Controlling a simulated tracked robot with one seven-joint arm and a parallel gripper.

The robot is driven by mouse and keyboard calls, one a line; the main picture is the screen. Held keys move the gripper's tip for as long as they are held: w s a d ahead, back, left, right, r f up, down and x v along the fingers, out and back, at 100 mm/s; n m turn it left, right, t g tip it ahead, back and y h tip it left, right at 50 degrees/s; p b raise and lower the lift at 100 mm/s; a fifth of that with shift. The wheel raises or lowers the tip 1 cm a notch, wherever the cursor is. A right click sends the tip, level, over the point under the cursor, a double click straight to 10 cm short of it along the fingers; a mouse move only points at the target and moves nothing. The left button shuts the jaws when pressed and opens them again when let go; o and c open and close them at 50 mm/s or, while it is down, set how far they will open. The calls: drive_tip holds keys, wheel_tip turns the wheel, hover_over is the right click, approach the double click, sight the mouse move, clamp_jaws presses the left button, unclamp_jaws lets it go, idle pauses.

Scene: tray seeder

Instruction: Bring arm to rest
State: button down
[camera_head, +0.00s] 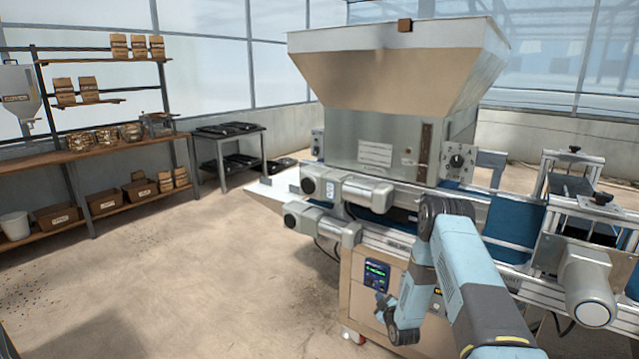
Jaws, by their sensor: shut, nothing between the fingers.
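My arm, light blue with dark joints, rises from the lower right and bends in front of the tray seeder. My gripper (381,308) is at the end of the folded forearm, low in front of the seeder's beige cabinet (347,290). It is shut and empty, and its fingers look small and dark. It hangs just left of my wrist, below the control panel with a small screen. I cannot tell whether it touches the cabinet; it seems apart from it.
The seeder's big hopper (395,70) stands above a blue conveyor belt (515,225). Grey motors (345,192) jut out at its front left. A wooden shelf (90,150) with bags, jars and boxes is at the left, beside a small table (228,135) with black trays. The floor at left centre is free.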

wheel_tip(320, 180, up, 22)
drive_tip(key=w+m+g+h, duration=0.1)
drive_tip(key=w+m+g, duration=0.1)
drive_tip(key=w, duration=0.1)
drive_tip(key=s+d+r+m+g+h, duration=0.1)
drive_tip(key=s+r, duration=0.4)
drive_tip(key=r, duration=0.6)
drive_tip(key=s+d+r+m+g+h, duration=0.1)
drive_tip(key=s+r+m+g, duration=0.1)
drive_tip(key=s+r, duration=0.6)
drive_tip(key=s+r+m+g, duration=0.1)
drive_tip(key=s+r+m, duration=0.1)
drive_tip(key=s+r, duration=0.6)
drive_tip(key=s+a+r+m+g, duration=0.1)
drive_tip(key=s+r, duration=0.2)
drive_tip(key=s, duration=0.9)
drive_tip(key=s+r+m+g, duration=0.2)
drive_tip(key=s+r, duration=0.4)
drive_tip(key=s, duration=0.4)
drive_tip(key=s+m+g, duration=0.1)
drive_tip(key=s, duration=1.1)
drive_tip(key=shift+a+f, duration=0.35)
drive_tip(key=shift+a, duration=0.05)
